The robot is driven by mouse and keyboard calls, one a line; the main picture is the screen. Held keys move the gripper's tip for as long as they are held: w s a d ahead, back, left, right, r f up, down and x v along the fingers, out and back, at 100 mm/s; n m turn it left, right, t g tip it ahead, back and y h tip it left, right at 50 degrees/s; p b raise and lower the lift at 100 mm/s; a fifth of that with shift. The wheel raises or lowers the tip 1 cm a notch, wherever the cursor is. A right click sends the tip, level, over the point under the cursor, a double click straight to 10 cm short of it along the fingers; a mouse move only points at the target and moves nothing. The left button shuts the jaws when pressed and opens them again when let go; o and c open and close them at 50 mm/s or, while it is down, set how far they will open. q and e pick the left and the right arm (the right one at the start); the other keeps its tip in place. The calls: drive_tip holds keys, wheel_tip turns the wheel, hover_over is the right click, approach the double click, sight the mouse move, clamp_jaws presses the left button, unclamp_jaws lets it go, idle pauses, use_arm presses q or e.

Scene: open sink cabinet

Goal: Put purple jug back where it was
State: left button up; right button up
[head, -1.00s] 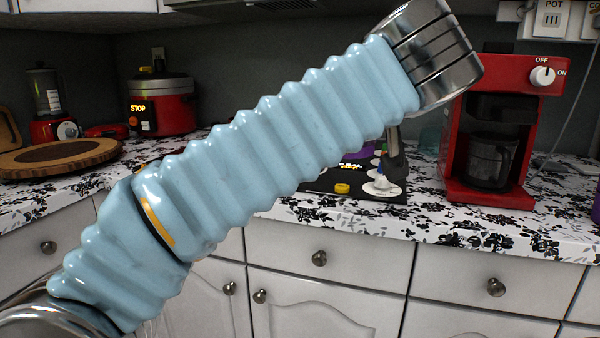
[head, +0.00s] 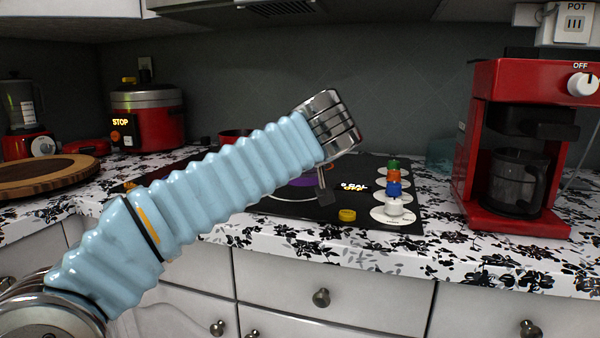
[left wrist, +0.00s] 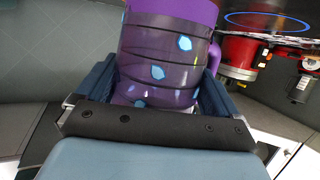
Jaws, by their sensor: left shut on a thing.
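The purple jug (left wrist: 165,45), with pale blue spots, dark bands and a handle on its right side, fills the middle of the left wrist view. My left gripper (left wrist: 158,88) is shut on the jug's body, with a finger on either side. In the head view my left gripper (head: 324,188) reaches over the black cooktop (head: 350,205). A purple patch shows there behind my arm, but I cannot tell whether it is the jug or a cooktop marking. My arm hides much of the cooktop's left part. My right gripper is not in view.
A red coffee maker (head: 515,215) stands to the right. A red cooker (head: 150,125), a blender (head: 25,130) and a round wooden board (head: 45,176) are at left.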

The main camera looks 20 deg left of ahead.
use_arm(q)
drive_tip(key=shift+w+a+f, duration=0.35)
drive_tip(key=shift+a+f, duration=0.05)
drive_tip(key=shift+f, duration=0.2)
drive_tip(key=f, duration=0.2)
drive_tip(key=shift+w+a+f, duration=0.2)
drive_tip(key=shift+w+f, duration=0.05)
drive_tip(key=shift+f, duration=0.6)
drive_tip(key=shift+f, duration=0.1)
